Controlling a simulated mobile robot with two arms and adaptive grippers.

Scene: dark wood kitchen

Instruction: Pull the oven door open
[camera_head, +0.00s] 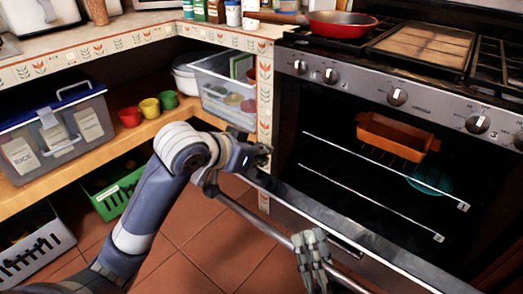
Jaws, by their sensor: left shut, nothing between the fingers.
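The oven door (345,233) is partly open, its top edge tilted out from the oven front. Its long metal handle (250,216) runs diagonally along the outer side. The dark oven cavity (330,115) shows above the door. My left gripper (263,155) is shut and empty at the door's upper left corner, beside the oven opening; whether it touches the door is unclear. My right gripper (313,244) is at the handle's middle, its fingers overlapping the bar. I cannot tell whether it grips the bar.
Inside the oven are wire racks (385,172), an orange dish (395,137) and a teal dish (430,180). A red pan (341,24) stands on the stove. Shelves with bins and colored cups (149,107) are at left. Tiled floor (200,235) lies before the door.

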